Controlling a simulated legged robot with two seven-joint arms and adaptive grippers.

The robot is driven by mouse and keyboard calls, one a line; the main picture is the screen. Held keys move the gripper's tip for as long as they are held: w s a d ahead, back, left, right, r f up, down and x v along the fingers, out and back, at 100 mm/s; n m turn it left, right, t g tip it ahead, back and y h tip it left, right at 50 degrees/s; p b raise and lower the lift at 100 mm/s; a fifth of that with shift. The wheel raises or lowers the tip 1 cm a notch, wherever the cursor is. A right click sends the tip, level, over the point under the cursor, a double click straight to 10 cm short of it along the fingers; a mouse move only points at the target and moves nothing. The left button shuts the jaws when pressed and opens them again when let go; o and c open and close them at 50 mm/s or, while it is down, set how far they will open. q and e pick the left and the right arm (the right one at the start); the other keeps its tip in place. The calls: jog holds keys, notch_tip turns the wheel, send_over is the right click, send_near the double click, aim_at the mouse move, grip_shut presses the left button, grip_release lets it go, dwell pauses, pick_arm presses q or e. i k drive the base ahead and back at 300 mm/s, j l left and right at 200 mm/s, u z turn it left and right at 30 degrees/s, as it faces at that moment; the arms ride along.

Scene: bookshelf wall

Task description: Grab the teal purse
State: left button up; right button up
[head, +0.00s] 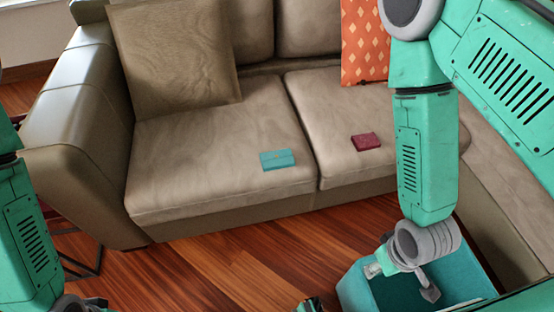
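The teal purse (278,160) is a small flat block lying on the left seat cushion of the sofa, near its front and its inner edge. My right gripper (402,280) hangs at the lower right, in front of the sofa and well apart from the purse. Its fingers look spread, with nothing seen between them. My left gripper (80,304) shows only as a grey part at the bottom left edge; its fingers are out of frame.
A dark red purse (366,142) lies on the right cushion of the beige sofa (200,150). A brown pillow (175,55) and an orange patterned pillow (365,40) lean on the backrest. A teal open box (365,293) stands below my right gripper. Wooden floor (220,270) lies in front.

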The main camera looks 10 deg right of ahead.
aim_at(279, 158)
jog(key=i+j+z, duration=0.1)
jog(key=j, duration=0.25)
jog(key=i+j+z, duration=0.25)
jog(key=i+j, duration=0.15)
jog(key=j, duration=0.35)
jog(key=z, duration=1.9)
